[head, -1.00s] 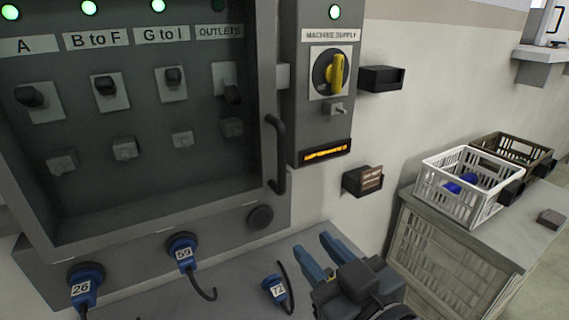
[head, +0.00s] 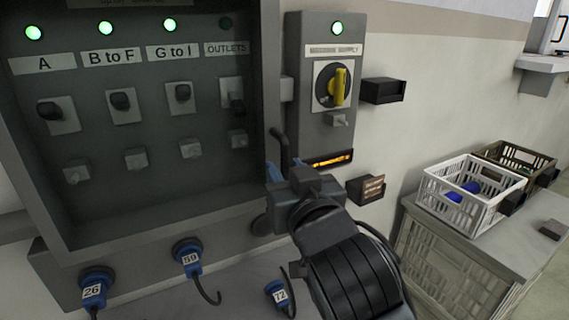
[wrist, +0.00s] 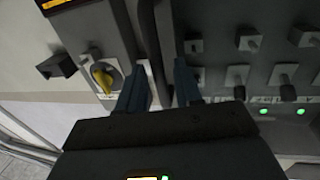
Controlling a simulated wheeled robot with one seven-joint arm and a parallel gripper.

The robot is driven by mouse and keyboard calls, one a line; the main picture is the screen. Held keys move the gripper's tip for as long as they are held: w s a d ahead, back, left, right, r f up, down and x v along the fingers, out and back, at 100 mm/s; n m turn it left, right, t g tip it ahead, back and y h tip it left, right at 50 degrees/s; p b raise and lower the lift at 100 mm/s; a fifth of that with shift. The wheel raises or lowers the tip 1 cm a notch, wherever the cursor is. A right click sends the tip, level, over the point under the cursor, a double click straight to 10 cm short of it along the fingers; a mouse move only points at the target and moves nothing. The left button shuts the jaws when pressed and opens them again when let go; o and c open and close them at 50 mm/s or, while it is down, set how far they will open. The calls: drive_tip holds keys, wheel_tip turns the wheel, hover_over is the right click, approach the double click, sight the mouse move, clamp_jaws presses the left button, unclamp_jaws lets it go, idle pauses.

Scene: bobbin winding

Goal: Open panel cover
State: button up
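The panel (head: 150,190) is a grey cabinet front at the left of the head view, with labelled rows of switches set back inside its frame. A dark bar handle (head: 280,150) is on its right edge; its lower part is hidden behind my gripper. My gripper (head: 285,170) is at that handle, its blue fingers partly hidden by its own body. In the wrist view, my gripper (wrist: 160,75) is open, and the handle (wrist: 152,40) shows between the two spread fingers. I cannot tell whether either finger touches it.
The machine supply box with a yellow rotary switch (head: 339,86) stands right of the handle. Black holders (head: 382,91) stick out from the wall. Blue plugs (head: 188,258) with cables are below the panel. A white crate (head: 468,195) sits on the right counter.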

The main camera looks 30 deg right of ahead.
drive_tip(key=shift+w+d, duration=0.15)
drive_tip(key=shift+w, duration=0.55)
clamp_jaws()
